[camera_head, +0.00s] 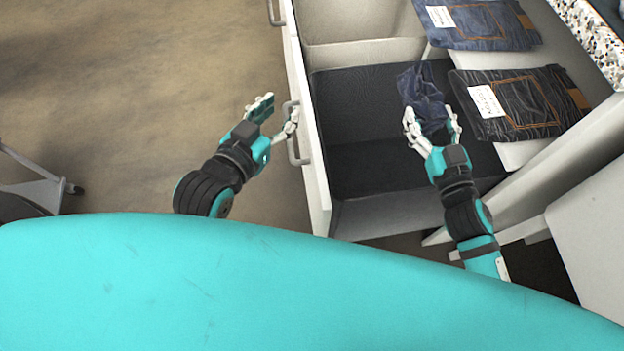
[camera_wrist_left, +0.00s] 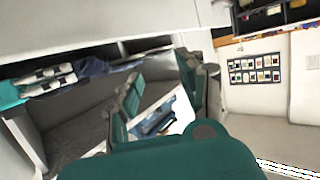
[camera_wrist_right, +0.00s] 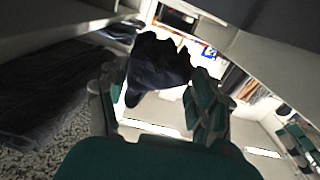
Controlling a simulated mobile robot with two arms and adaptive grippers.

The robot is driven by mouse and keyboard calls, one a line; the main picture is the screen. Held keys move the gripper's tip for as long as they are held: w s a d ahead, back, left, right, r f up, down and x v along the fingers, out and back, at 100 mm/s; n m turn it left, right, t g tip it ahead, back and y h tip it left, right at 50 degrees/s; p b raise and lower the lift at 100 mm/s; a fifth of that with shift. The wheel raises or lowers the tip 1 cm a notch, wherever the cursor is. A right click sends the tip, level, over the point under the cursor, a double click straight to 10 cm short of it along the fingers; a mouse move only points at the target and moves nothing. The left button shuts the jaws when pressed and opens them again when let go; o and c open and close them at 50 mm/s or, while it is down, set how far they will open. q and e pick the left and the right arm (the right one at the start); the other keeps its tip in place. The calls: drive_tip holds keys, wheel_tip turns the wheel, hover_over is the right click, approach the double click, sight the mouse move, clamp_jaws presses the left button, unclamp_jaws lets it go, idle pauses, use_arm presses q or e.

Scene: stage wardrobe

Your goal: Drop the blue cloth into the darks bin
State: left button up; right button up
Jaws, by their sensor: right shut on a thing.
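The crumpled dark blue cloth (camera_head: 420,88) is held in my right gripper (camera_head: 432,120), which is shut on it. In the head view it appears over the right part of the dark-lined compartment (camera_head: 365,165) of the open drawer. I take this compartment for the darks bin; no label shows on it. In the right wrist view the cloth (camera_wrist_right: 157,66) sits between the fingers and hangs toward the left one. My left gripper (camera_head: 276,116) is open and empty, beside the drawer's front handle.
A pale compartment (camera_head: 365,53) lies behind the dark one. Two folded dark garments with white tags, one blue (camera_head: 490,25) and one black (camera_head: 525,100), lie on the surface to the right. The drawer front (camera_head: 310,135) stands between my arms. A speckled top (camera_head: 595,35) is at the upper right.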

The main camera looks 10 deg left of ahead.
use_arm(q)
drive_tip(key=shift+w+d+r+t+h, duration=0.2)
drive_tip(key=shift+r+t, duration=0.15)
drive_tip(key=shift+r, duration=0.15)
drive_tip(key=shift+w+d+r+t+h, duration=0.1)
drive_tip(key=shift+w+r+t, duration=0.05)
drive_tip(key=shift+r+t, duration=0.3)
use_arm(e)
drive_tip(key=shift+f, duration=0.25)
drive_tip(key=o, duration=0.9)
drive_tip(key=v, duration=1.2)
use_arm(q)
drive_tip(key=shift+s, duration=0.1)
use_arm(e)
drive_tip(key=shift+s+d+f, duration=0.1)
